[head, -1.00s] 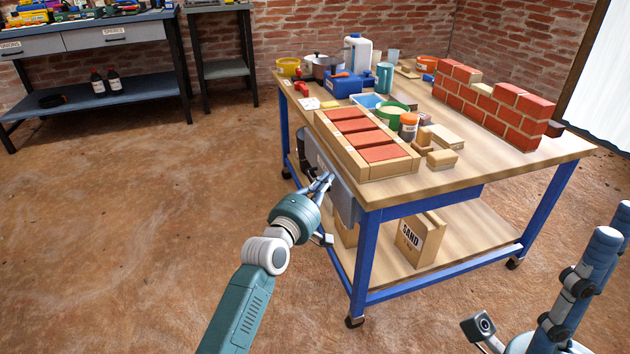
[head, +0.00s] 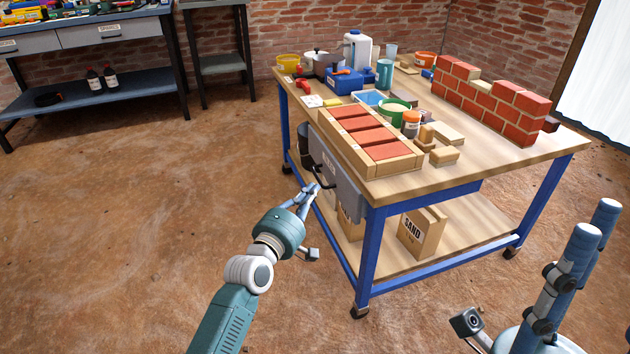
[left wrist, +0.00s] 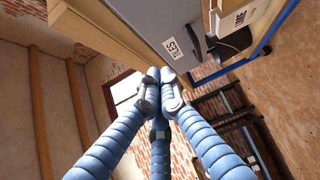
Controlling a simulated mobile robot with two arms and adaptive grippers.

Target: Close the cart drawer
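The cart drawer (head: 340,178) has a grey front with a black bar handle (head: 322,176), under the left edge of the cart's wooden top. Its front looks close to that edge; I cannot tell whether a small gap is left. In the left wrist view the grey drawer front (left wrist: 158,22) and its label fill the upper middle. My left gripper (head: 312,189) is just outside the drawer front, near the handle, and appears apart from it. Its blue fingers (left wrist: 160,78) meet at the tips with nothing between them. My right gripper (head: 598,218) stands at the lower right, fingers spread and empty.
The cart top (head: 480,165) carries a brick mold (head: 412,165), a small brick wall (head: 487,98), tubs and tools. Sand bags (head: 422,232) stand on its lower shelf. A workbench (head: 95,92) is at the back left. The floor left of the cart is clear.

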